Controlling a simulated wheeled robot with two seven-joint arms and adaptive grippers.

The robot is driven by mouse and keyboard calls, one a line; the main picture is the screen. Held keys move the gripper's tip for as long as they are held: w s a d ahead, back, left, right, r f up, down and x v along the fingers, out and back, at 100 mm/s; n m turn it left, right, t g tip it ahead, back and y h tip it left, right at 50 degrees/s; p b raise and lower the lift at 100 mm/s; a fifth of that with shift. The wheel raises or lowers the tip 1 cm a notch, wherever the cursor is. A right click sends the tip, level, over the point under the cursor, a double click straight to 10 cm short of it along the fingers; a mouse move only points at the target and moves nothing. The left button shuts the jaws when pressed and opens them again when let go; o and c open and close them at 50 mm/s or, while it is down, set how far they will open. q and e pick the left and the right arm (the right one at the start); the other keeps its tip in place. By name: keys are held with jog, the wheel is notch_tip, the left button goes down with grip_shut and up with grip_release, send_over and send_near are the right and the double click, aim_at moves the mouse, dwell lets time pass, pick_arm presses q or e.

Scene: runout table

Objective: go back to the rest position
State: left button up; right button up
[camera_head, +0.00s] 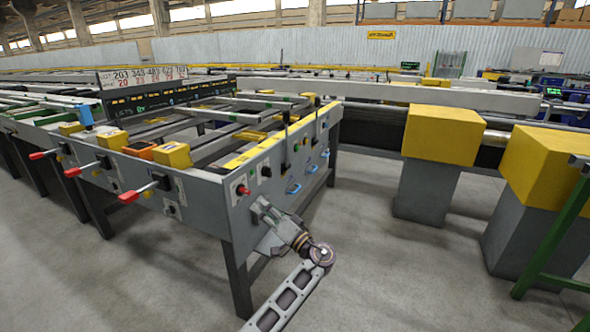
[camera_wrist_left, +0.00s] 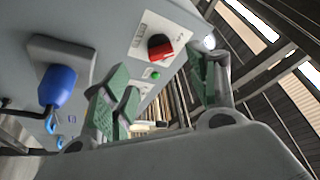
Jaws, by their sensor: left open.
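My left gripper (camera_head: 265,212) is in front of the grey end panel (camera_head: 222,222) of the runout table, just below and right of a red knob (camera_head: 242,190). In the left wrist view my left gripper (camera_wrist_left: 160,88) is open, its green-padded fingers spread wide with nothing held between them. Past the fingers, the red knob (camera_wrist_left: 160,47) and a small green button (camera_wrist_left: 155,74) show on the panel. I cannot tell whether a finger touches the panel. My right gripper is in neither view.
A blue plug (camera_wrist_left: 57,85) sits on the panel beside the fingers. Blue handles (camera_head: 293,188) and upright levers (camera_head: 286,135) line the table's right side. Red-tipped levers (camera_head: 130,196) stick out at left. Yellow-topped grey posts (camera_head: 443,135) stand right. The floor (camera_head: 390,265) between is clear.

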pick_arm(q)
jog(key=w+d+f+m+t+h, duration=0.2)
jog(key=w+d+f+m+h, duration=0.2)
jog(key=w+d+m+h, duration=0.4)
jog(key=s+d+r+h, duration=0.3)
jog(key=d+r+h, duration=0.25)
jog(key=h, duration=0.55)
jog(key=s+a+f+n+g+h, duration=0.1)
jog(key=s+a+f, duration=0.4)
jog(key=s+f, duration=1.2)
jog(key=s+a+f+n+g+h+p, duration=0.1)
jog(key=s+a+f+n+g, duration=0.3)
jog(key=s+f, duration=1.4)
jog(key=s+a+g+h, duration=0.1)
jog(key=s+g, duration=0.1)
jog(key=s, duration=0.3)
jog(key=shift+s+g, duration=0.3)
jog(key=shift+s+a+f+p, duration=0.15)
jog(key=shift+a+p, duration=0.15)
jog(key=shift+p, duration=0.85)
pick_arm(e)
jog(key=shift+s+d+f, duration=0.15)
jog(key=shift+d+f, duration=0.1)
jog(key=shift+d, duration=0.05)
